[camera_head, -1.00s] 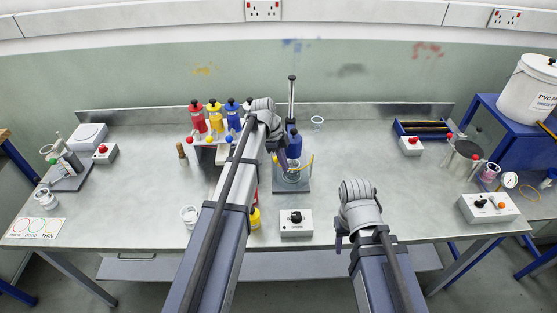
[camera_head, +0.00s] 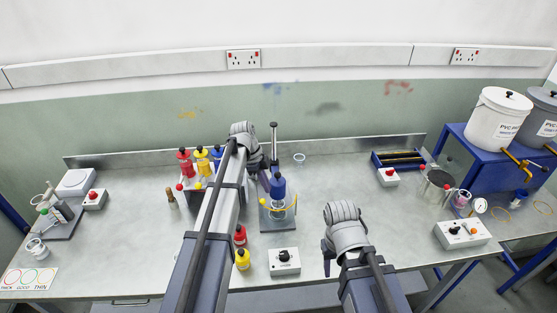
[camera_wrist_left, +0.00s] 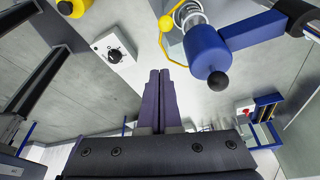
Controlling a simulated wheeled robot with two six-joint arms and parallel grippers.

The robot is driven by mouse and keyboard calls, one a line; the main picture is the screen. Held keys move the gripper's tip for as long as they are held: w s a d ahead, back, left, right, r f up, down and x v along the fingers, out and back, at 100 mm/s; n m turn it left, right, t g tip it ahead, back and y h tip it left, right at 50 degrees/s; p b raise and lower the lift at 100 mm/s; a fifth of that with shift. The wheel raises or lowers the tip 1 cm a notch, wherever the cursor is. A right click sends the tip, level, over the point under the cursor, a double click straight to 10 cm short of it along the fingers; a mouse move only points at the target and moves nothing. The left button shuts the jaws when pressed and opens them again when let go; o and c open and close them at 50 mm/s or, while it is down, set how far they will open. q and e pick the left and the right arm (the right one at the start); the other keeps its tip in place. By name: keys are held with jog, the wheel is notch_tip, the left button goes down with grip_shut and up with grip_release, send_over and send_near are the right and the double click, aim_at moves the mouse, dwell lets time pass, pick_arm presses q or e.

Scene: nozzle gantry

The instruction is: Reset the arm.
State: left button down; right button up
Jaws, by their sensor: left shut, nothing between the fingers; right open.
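My left gripper (camera_head: 264,180) reaches over the bench from the left, just left of the stand's blue head (camera_head: 278,186). In the left wrist view its dark fingers (camera_wrist_left: 161,88) lie together, shut with nothing between them. The blue head (camera_wrist_left: 208,52), with its black knob and a yellow ring-shaped part (camera_wrist_left: 171,36), shows to their right, apart from them. In the head view a clear vessel (camera_head: 279,208) stands below the blue head. My right gripper (camera_head: 328,258) is at the bench's front, right of the white control box (camera_head: 284,262); it is open, its fingers mostly hidden by its wrist.
Red and yellow bottles (camera_head: 240,238) stand left of the control box. A bottle rack is partly hidden behind my left arm. A white bucket (camera_head: 497,118) sits on a blue stand at right. The bench between the stand and the blue-framed tray (camera_head: 400,160) is mostly clear.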

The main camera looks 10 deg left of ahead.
pick_arm(q)
jog(key=s+d+f+n+y+b, duration=0.1)
jog(key=s+d+f+n+b, duration=0.2)
jog(key=s, duration=0.5)
jog(key=s+d+f+n+y+b, duration=0.2)
jog(key=s+d+n, duration=0.4)
jog(key=s, duration=0.3)
jog(key=s+d+f+n+y+b, duration=0.2)
jog(key=s+d+f+n+b, duration=0.3)
jog(key=s, duration=0.3)
jog(key=shift+s+f+n, duration=0.3)
jog(key=shift+s+f, duration=0.1)
jog(key=shift+f, duration=0.15)
